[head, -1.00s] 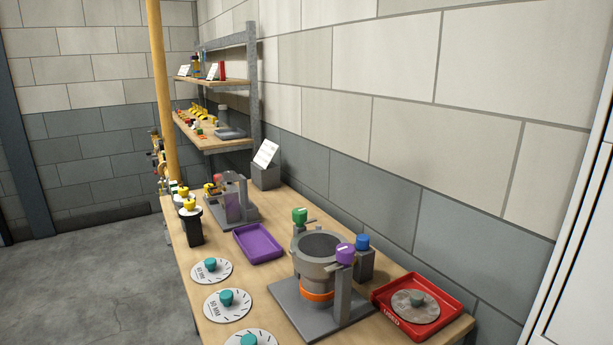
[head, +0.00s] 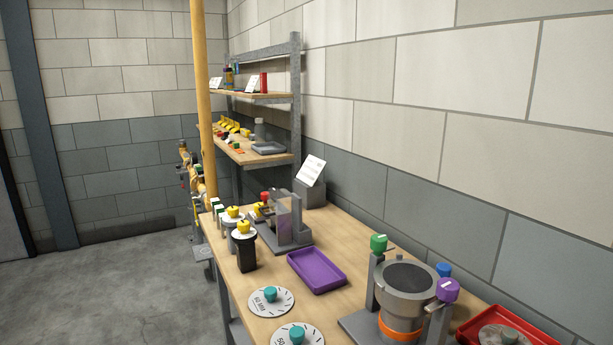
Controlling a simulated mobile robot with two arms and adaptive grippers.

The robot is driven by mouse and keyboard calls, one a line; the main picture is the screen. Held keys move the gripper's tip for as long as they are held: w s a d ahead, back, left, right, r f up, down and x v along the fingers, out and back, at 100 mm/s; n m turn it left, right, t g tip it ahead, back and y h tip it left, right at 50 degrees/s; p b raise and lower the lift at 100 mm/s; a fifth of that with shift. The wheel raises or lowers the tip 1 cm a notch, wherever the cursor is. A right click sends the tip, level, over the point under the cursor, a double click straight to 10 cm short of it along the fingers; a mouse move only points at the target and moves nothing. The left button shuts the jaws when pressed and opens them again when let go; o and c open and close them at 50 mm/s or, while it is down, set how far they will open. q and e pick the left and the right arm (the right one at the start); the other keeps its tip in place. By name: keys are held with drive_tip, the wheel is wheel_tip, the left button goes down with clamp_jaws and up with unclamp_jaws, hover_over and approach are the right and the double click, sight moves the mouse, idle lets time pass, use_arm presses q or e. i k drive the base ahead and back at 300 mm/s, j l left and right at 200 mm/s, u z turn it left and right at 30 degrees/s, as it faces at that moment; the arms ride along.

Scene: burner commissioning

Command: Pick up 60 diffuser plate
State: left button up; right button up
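A round white diffuser plate (head: 259,303) with a teal knob lies flat on the wooden bench near its left edge. Its small print appears to read 60 MM. A second white plate (head: 312,336) with a teal knob lies just in front of it, cut by the bottom edge of the picture; its label seems to start with 50. Neither of my grippers is in view.
A purple tray (head: 317,271) lies behind the plates. A grey burner fixture (head: 405,296) with coloured knobs stands to their right, beside a red tray (head: 466,337). A black stand (head: 246,255) with a yellow knob is behind. Floor (head: 130,290) left of the bench is clear.

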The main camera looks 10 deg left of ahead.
sight(272, 301)
drive_tip(key=i+j+z, duration=0.1)
drive_tip(key=j, duration=0.4)
drive_tip(key=i+j, duration=0.1)
drive_tip(key=j, duration=0.35)
drive_tip(key=i+j+z, duration=0.15)
drive_tip(key=j, duration=0.35)
drive_tip(key=j+z, duration=0.1)
drive_tip(key=j, duration=0.4)
drive_tip(key=k+l+z, duration=0.1)
drive_tip(key=k+z, duration=0.15)
drive_tip(key=z, duration=0.25)
